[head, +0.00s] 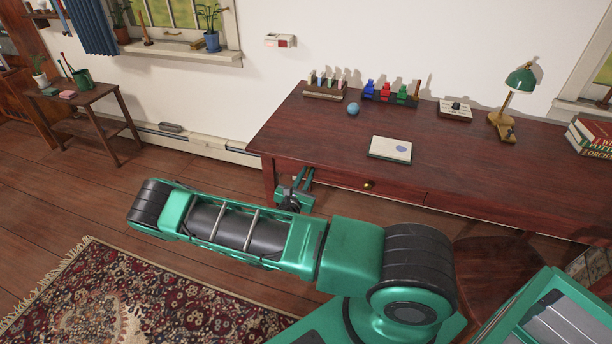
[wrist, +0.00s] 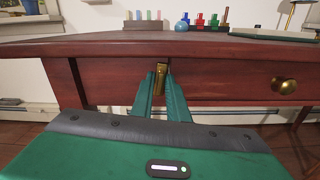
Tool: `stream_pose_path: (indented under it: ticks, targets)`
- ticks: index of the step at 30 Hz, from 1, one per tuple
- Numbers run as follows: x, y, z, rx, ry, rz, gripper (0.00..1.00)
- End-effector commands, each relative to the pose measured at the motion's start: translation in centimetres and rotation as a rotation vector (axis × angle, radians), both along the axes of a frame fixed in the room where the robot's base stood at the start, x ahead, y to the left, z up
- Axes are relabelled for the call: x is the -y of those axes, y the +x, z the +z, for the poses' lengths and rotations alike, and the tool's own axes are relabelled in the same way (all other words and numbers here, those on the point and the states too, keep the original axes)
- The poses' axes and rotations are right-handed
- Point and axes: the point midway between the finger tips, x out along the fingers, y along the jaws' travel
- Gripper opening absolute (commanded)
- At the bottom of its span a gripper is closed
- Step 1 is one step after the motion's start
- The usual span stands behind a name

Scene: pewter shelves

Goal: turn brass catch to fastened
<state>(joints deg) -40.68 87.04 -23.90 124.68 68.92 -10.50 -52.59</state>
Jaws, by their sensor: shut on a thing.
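The brass catch (wrist: 161,69) is on the front of the dark red desk (wrist: 225,80), left of the drawer's brass knob (wrist: 284,85). It looks upright in the wrist view. My gripper (wrist: 160,84) is shut on the catch, with one green finger on each side of it. In the head view my gripper (head: 305,182) is at the desk's front left, just below the top's edge. The catch cannot be made out there.
The desk top (head: 310,130) overhangs close above my gripper. A patterned rug (head: 130,300) lies on the floor at left.

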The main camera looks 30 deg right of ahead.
Motion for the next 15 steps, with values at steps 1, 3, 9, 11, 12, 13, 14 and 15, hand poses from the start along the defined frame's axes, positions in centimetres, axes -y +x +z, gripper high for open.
stream_pose_path:
  ticks: [1, 3, 9, 11, 12, 13, 14, 15]
  targets:
    - [-0.35, 0.16, -0.03, 0.026, 0.022, 0.008, 0.00]
    - [-0.38, 0.15, -0.03, 0.071, 0.056, 0.008, 0.00]
    - [-0.43, 0.13, -0.06, 0.219, 0.171, 0.009, 0.00]
    - [-0.43, 0.12, -0.06, 0.263, 0.207, 0.010, 0.00]
    - [-0.44, 0.12, -0.07, 0.294, 0.230, 0.010, 0.00]
    - [-0.45, 0.11, -0.08, 0.316, 0.248, 0.010, 0.00]
    - [-0.46, 0.12, -0.08, 0.338, 0.266, 0.011, 0.00]
    - [-0.47, 0.11, -0.09, 0.368, 0.289, 0.011, 0.00]
